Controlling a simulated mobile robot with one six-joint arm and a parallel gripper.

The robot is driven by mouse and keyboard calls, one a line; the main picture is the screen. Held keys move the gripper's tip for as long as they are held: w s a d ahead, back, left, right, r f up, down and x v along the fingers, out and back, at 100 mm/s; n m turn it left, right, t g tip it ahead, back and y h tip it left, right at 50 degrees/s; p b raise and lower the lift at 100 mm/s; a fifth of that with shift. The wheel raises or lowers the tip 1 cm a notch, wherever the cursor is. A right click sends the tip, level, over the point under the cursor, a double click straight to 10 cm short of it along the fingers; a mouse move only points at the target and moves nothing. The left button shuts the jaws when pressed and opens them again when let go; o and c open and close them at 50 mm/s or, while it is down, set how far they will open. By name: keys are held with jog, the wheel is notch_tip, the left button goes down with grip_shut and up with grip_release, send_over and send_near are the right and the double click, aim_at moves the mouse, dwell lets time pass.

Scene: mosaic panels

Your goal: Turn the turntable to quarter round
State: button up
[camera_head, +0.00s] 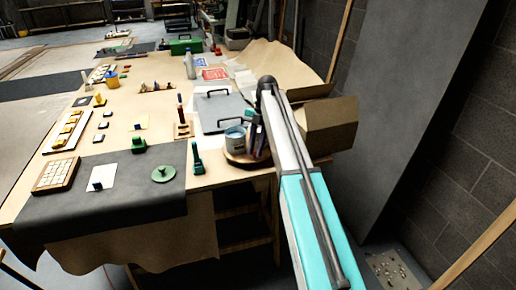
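A round wooden disc, which looks like the turntable (236,160), sits at the right front edge of the table. A light blue-grey cup (235,139) stands on its left part. Several dark and pale upright items stand close beside the cup; they are too small and crowded to tell apart. My white and teal arm passes in front of the turntable's right side and hides part of it.
A grey panel with handles (221,112) lies behind the turntable. A dark green upright tool (197,160) stands to its left. A green disc (163,174) lies on the dark mat (110,208). An open cardboard box (330,122) is right of my arm.

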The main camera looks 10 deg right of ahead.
jog(key=o, duration=0.4)
jog(key=shift+a, duration=0.2)
jog(key=shift+w+r, duration=0.1)
